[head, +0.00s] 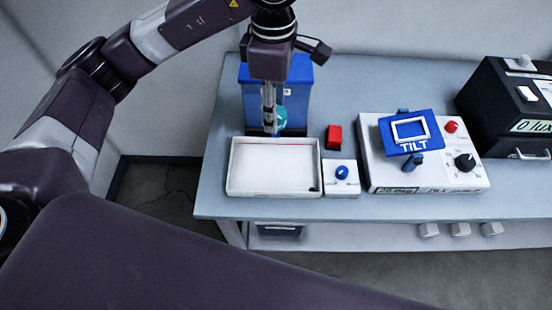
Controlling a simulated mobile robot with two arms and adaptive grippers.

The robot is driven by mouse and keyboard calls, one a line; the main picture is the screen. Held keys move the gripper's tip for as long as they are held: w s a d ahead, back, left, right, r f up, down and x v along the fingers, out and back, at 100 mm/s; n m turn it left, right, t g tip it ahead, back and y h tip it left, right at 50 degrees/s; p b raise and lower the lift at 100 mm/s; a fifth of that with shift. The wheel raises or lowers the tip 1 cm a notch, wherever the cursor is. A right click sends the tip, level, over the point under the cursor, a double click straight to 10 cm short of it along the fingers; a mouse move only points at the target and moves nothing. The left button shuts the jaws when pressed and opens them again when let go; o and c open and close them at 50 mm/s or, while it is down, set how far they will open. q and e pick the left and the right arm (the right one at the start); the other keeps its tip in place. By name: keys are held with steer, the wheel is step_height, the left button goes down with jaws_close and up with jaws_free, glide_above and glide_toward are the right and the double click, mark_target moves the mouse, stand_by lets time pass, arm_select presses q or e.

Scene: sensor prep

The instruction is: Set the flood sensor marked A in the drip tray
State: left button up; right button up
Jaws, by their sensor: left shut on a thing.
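My left gripper (270,117) hangs pointing down above the back edge of the white drip tray (270,168), in front of a blue bin. It is shut on a small teal, rounded thing (282,119), which is partly hidden by the fingers. No letter can be read on it, so I cannot tell whether it is the flood sensor marked A. The drip tray is shallow and looks empty apart from a small dark spot at its front right corner. My right gripper is not in view.
The blue bin (296,92) stands behind the tray. A red block (333,137) and a white box with a blue knob (341,185) are right of it. Further right are a tilt unit (385,177) and a black box (495,100). The table's back middle is clear.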

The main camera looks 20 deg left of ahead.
arm_select(q)
step_height(320, 180, down, 14)
steer(key=shift+s+r+p, duration=0.1)
steer(key=shift+r+p, duration=0.05)
steer(key=shift+p, duration=1.05)
step_height(320, 180, down, 5)
steer(key=shift+r+p, duration=0.1)
steer(key=shift+p, duration=0.45)
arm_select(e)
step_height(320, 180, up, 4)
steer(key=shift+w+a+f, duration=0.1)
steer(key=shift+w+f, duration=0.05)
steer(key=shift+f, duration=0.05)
arm_select(q)
steer(key=o, duration=1.2)
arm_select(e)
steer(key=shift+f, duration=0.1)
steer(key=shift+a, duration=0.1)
